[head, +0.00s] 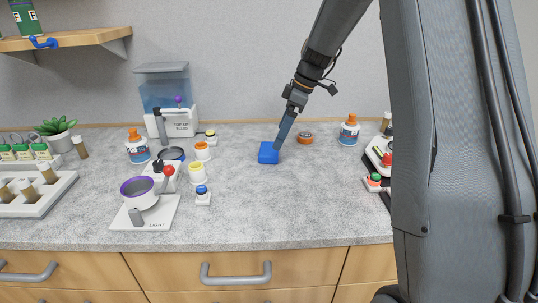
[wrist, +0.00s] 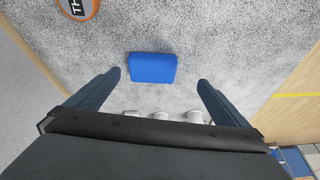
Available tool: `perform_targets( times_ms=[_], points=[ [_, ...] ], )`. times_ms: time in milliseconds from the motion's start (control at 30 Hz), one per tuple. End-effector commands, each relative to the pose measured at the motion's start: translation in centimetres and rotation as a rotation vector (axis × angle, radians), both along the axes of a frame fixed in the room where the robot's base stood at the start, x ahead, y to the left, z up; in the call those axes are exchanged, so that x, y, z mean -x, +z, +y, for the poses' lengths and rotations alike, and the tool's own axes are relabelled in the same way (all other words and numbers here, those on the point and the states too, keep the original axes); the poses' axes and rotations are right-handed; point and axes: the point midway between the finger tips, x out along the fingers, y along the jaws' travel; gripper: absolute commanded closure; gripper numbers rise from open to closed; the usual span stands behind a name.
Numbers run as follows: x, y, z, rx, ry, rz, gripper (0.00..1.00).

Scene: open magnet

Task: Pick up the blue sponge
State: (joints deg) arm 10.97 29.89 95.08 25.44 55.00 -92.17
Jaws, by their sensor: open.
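In the wrist view the sponge (wrist: 153,68) shows whole, between and just beyond the line of the fingertips. My gripper (head: 281,142) comes down from above at the sponge's right side in the head view. In the wrist view my gripper (wrist: 160,77) has its two dark blue fingers spread wide with nothing between them touching. Whether a fingertip touches the sponge in the head view I cannot tell.
An orange-rimmed round tin (head: 305,138) and a white bottle with an orange cap (head: 349,130) stand right of the sponge.

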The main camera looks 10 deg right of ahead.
Motion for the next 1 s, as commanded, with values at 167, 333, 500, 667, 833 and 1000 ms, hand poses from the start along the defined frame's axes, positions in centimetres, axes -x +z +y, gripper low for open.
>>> perform_targets(
  times_ms=[167,333,500,667,833,1000],
  points=[
    [-1.6,0.1,-0.2,-0.017,0.076,-0.037,0.00],
    [-1.9,-1.3,0.4,-0.020,0.083,-0.040,0.00],
    [-2.0,-2.8,1.1,-0.019,0.084,-0.038,0.00],
    [-2.2,-4.7,2.2,-0.019,0.082,-0.038,0.00],
    [-2.5,-6.4,2.8,-0.018,0.082,-0.040,0.00],
    [-2.6,-6.7,2.9,-0.018,0.081,-0.041,0.00]
  ],
)
